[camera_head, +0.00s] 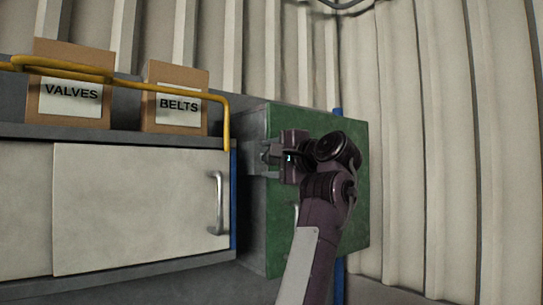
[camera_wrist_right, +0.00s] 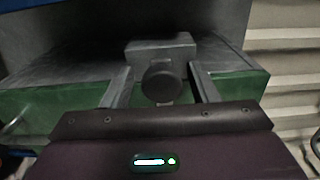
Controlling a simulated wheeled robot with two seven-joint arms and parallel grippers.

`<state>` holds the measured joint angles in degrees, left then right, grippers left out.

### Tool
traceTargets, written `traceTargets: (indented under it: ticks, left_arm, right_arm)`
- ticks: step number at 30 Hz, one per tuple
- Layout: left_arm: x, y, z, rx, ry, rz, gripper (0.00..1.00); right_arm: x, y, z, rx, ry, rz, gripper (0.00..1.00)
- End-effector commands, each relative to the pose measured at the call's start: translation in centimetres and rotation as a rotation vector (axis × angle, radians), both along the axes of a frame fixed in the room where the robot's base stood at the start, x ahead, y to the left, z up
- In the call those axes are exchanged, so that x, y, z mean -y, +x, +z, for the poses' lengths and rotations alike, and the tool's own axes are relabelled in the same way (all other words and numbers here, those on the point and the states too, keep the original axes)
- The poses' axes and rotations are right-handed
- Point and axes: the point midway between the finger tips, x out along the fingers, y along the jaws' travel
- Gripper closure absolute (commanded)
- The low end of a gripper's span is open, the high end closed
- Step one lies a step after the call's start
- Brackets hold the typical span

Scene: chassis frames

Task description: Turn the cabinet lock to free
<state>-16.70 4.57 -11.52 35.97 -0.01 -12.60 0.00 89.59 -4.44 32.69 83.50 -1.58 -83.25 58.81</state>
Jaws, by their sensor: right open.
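The cabinet (camera_head: 335,245) has a green front and a grey side, and stands right of centre in the head view. My right gripper (camera_head: 266,155) is at its upper part, partly hiding the front. In the right wrist view, my right gripper (camera_wrist_right: 159,70) is open, with one finger on each side of a dark round knob (camera_wrist_right: 161,84), which appears to be the lock. A grey block (camera_wrist_right: 160,45) shows behind the knob. I see no clear contact between fingers and knob. The lock is not clear in the head view. My left gripper is out of view.
A white sliding-door cupboard (camera_head: 135,215) stands left of the cabinet. Boxes labelled VALVES (camera_head: 70,70) and BELTS (camera_head: 175,75) stand above it, behind a yellow rail (camera_head: 226,125). A corrugated wall (camera_head: 430,130) is on the right.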

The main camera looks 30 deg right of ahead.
Motion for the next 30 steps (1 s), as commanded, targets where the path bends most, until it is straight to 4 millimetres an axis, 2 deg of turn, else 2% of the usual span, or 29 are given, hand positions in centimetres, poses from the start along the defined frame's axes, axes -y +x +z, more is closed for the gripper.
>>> traceTargets:
  ticks: [2, 12, 22, 30]
  left_arm:
    - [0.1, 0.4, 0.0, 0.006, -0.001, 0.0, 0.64]
    - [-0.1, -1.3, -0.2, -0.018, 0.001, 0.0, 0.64]
    - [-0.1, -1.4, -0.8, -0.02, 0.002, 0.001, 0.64]
    - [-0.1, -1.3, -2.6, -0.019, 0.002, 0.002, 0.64]
  right_arm:
    - [0.0, 0.0, 0.0, 0.001, 0.0, 0.0, 0.46]
    - [0.0, 0.0, 0.0, 0.0, 0.0, 0.0, 0.88]
    - [0.1, -0.1, -0.1, 0.005, -0.05, 0.0, 0.89]
    - [0.0, -0.1, -0.3, 0.02, -0.225, 0.001, 0.89]
